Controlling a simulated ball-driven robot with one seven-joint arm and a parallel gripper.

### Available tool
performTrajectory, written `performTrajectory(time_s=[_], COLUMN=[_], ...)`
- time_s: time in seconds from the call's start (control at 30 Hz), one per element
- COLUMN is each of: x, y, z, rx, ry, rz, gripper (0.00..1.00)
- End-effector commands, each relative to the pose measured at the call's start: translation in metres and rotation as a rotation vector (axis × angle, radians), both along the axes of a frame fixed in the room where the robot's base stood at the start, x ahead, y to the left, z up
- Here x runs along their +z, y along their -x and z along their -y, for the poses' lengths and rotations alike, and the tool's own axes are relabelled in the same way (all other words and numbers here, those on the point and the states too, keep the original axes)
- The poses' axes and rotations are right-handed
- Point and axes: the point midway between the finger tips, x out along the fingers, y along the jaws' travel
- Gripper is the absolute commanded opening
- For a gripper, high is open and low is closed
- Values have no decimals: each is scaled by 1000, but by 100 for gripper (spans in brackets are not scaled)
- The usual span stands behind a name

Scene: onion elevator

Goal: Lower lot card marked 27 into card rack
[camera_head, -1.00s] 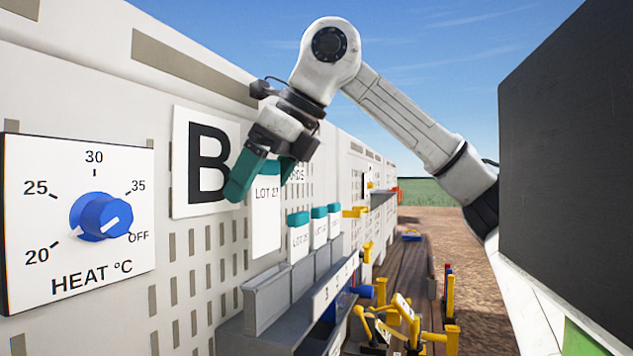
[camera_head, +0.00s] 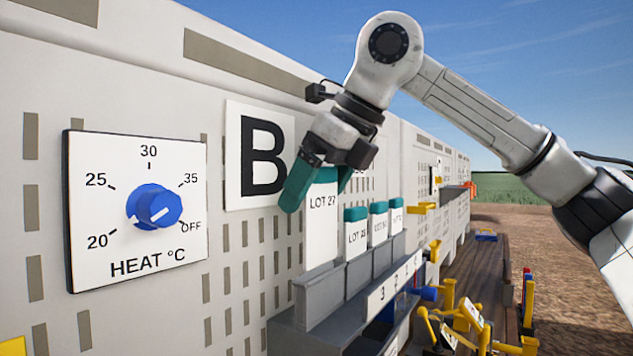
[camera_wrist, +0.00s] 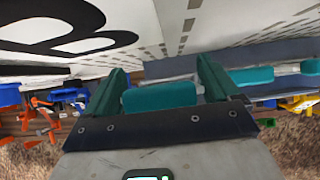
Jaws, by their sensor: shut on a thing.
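The lot card marked LOT 27 (camera_head: 321,228) is white with a teal top and hangs upright in the head view. My gripper (camera_head: 317,190) is shut on its teal top, with a teal finger on each side. In the wrist view my gripper (camera_wrist: 160,82) has the teal top (camera_wrist: 160,97) between its fingers. The card rack (camera_head: 320,300) is grey with a row of slots. The card's lower edge is at the mouth of the nearest slot. I cannot tell how far, if at all, it is inside.
Three other teal-topped cards stand in the farther slots, the nearest of them (camera_head: 356,238) right behind the held card. A HEAT dial (camera_head: 150,205) and a B sign (camera_head: 262,155) are on the wall. Yellow levers (camera_head: 465,320) stand at the lower right.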

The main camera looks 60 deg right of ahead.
Motion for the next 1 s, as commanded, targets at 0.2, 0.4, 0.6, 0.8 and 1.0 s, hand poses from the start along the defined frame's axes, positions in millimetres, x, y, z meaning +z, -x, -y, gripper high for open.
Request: performTrajectory(time_s=[0.2, 0.4, 0.6, 0.8, 1.0], x=[-10, -21, -30, -39, -48], y=[0, 0, 0, 0, 0], z=[0, 0, 0, 0, 0], rx=[-1, -1, -1, -1, -1], ry=[-1, -1, -1, -1, -1], rz=[-1, 0, 0, 0, 0], gripper=[58, 58, 58, 58, 58])
